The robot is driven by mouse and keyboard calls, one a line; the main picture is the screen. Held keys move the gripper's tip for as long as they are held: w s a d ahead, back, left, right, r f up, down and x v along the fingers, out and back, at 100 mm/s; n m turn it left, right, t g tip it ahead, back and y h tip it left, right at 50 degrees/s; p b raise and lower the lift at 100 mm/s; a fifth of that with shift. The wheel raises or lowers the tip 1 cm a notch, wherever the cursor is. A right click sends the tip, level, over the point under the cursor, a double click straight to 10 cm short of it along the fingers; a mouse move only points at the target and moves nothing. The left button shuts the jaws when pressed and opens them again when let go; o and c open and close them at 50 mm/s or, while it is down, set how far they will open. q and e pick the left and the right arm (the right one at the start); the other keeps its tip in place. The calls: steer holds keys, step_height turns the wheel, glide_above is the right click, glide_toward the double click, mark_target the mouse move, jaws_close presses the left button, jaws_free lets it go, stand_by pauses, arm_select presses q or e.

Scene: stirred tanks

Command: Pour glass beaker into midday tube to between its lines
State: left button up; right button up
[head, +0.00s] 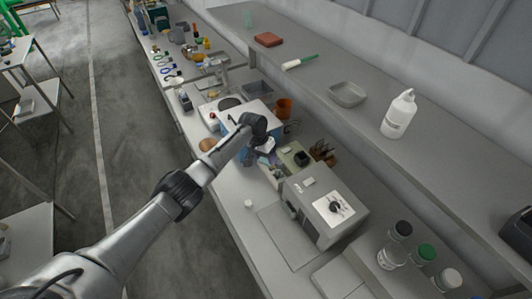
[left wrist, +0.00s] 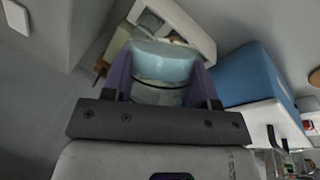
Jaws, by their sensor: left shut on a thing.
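My left gripper (head: 264,150) reaches over the bench in the middle of the head view, coming from the lower left. In the left wrist view its two purple fingers (left wrist: 160,80) are shut on a pale blue, see-through vessel with a dark line around it, which looks like the glass beaker (left wrist: 162,66). In the head view the beaker is mostly hidden by the wrist and too small to make out. I cannot pick out the midday tube in either view. My right gripper is in neither view.
A blue box (left wrist: 248,74) is beside the fingers in the left wrist view. An orange pot (head: 284,107) stands behind. A white bottle (head: 399,114) and grey tray (head: 347,94) sit on the raised shelf.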

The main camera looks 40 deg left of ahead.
arm_select(q)
steer(key=shift+s+r+t, duration=0.15)
steer(key=shift+t, duration=0.25)
steer(key=shift+f+t, duration=0.2)
steer(key=shift+t, duration=0.3)
steer(key=shift+f+t+y+b, duration=0.1)
steer(key=shift+t+y+b, duration=0.2)
steer(key=shift+t+b, duration=0.15)
steer(key=shift+m+t+b, duration=0.3)
steer(key=shift+t+b, duration=0.45)
steer(key=shift+b, duration=0.45)
steer(key=shift+t+p, duration=0.45)
steer(key=shift+t, duration=0.05)
steer(key=t, duration=0.1)
steer(key=t+b, duration=0.1)
steer(key=shift+f+m+t+y, duration=0.3)
steer(key=shift+f+y, duration=0.05)
steer(key=shift+y, duration=0.05)
steer(key=shift+w+a+r+t+b, duration=0.1)
steer(key=shift+w+r+t+b, duration=0.4)
steer(key=shift+t+b, duration=0.45)
steer(key=shift+w+r+m+t+b, duration=0.35)
steer(key=shift+r+t+b, duration=0.25)
steer(key=shift+t, duration=0.45)
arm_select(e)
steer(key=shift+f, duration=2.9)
arm_select(q)
steer(key=shift+r, duration=0.15)
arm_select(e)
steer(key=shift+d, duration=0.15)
